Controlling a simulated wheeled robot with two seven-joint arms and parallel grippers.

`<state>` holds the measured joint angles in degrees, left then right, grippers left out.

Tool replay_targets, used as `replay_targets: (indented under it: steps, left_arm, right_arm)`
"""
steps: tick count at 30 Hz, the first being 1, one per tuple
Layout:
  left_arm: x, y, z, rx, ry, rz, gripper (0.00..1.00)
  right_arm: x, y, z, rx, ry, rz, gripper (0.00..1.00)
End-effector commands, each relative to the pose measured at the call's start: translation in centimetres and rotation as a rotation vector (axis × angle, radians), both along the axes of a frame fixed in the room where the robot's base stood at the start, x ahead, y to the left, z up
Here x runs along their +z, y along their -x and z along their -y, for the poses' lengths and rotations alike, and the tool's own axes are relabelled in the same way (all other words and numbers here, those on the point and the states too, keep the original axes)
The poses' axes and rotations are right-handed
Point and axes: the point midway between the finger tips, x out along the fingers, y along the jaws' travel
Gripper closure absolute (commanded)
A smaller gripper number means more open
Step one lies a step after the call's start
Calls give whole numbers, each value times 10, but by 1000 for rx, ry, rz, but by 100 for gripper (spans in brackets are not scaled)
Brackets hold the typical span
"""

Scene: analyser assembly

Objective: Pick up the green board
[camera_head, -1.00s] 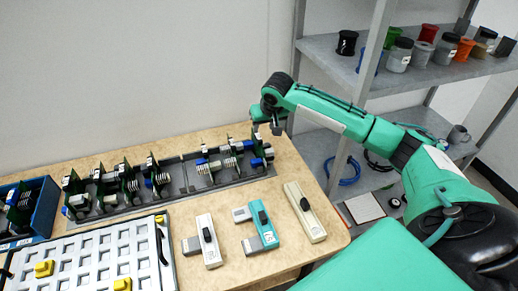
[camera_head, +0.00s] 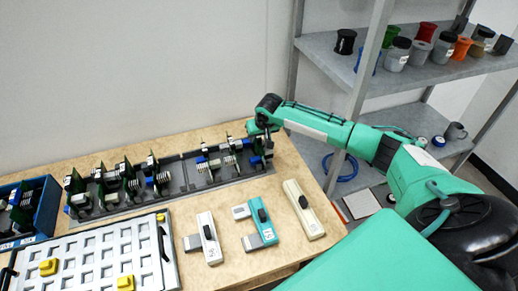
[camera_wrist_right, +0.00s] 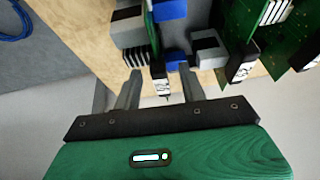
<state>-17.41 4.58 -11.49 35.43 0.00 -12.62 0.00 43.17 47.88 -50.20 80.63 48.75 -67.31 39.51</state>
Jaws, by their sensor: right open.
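Several green boards stand upright in a long grey rack (camera_head: 180,184) on the table. The rightmost green board (camera_head: 257,152) is at the rack's right end, partly hidden by my right gripper (camera_head: 265,157). In the right wrist view, this green board (camera_wrist_right: 151,28) shows nearly edge-on, with a white-labelled tab (camera_wrist_right: 160,82) at its near end. The fingers of my right gripper (camera_wrist_right: 160,88) are open, one on each side of the tab, with visible gaps. My left gripper is not in view.
Other green boards (camera_wrist_right: 258,35) stand close beside it. A blue bin (camera_head: 38,222) and a white tray (camera_head: 90,250) with yellow pieces are at the left. Three handheld devices (camera_head: 257,225) lie in front of the rack. A metal shelf (camera_head: 405,75) stands at the right.

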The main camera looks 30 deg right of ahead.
Motion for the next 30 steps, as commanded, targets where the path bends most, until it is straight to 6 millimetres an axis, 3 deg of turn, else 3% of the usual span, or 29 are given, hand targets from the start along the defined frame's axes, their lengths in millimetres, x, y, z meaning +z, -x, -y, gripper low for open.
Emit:
replay_targets:
  steps: [1, 7, 20, 26, 30]
  left_arm:
    - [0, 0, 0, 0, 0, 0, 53]
    - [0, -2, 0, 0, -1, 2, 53]
    - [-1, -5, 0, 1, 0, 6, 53]
    - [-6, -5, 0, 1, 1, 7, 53]
    - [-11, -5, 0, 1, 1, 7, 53]
  right_arm:
    - [0, 0, 0, 0, 0, 0, 60]
    - [0, 0, 0, -1, 0, 0, 99]
    - [6, -1, 1, -1, 0, 2, 100]
    - [29, 0, 1, -1, -1, 3, 100]
    - [57, -1, 0, -1, 0, 5, 100]
